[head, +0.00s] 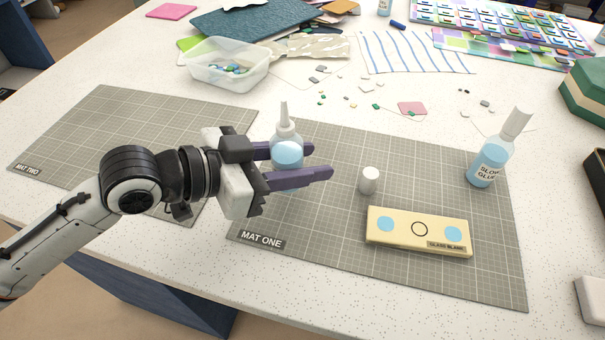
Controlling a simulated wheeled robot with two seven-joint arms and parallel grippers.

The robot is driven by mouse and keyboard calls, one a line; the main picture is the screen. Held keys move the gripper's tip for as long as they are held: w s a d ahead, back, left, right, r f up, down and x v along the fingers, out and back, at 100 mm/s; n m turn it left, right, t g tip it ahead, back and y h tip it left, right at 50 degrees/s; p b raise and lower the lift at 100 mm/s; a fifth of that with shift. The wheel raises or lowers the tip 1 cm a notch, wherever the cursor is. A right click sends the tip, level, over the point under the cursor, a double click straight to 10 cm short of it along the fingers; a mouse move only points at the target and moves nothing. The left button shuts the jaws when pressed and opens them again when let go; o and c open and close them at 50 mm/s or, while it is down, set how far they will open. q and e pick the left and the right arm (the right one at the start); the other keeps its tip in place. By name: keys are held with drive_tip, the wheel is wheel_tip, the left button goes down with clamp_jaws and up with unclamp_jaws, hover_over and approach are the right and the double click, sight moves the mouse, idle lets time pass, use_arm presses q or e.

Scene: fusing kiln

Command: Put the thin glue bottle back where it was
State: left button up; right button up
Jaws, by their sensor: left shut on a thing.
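The thin glue bottle (287,152) has a white pointed nozzle and pale blue contents. It stands upright between the purple fingers of my left gripper (302,164), which is shut on it, over the left part of mat one (330,240). I cannot tell if its base touches the mat. A bottle labelled slow glue (490,162), with a wide pale nozzle, leans at the mat's right edge. A small white cap (369,180) stands on the mat. A cream glass blank (420,242) with two blue spots and a black ring lies in front of it. My right gripper is not in view.
Mat two (110,140) lies empty at the left, partly behind my left arm. A clear tub (228,65) with glass bits stands behind. Loose chips and a striped sheet (412,54) lie at the back. A green box (588,92) stands at the right edge.

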sight(304, 190)
use_arm(q)
drive_tip(key=shift+w+f, duration=0.1)
drive_tip(key=shift+f, duration=1.8)
drive_tip(key=shift+f, duration=0.15)
drive_tip(key=o, duration=0.7)
drive_tip(key=shift+c, duration=0.2)
drive_tip(key=b+v, duration=0.1)
drive_tip(key=v, duration=1)
drive_tip(key=shift+s+a+r, duration=0.25)
drive_tip(key=shift+a+r, duration=0.15)
drive_tip(key=shift+r, duration=0.05)
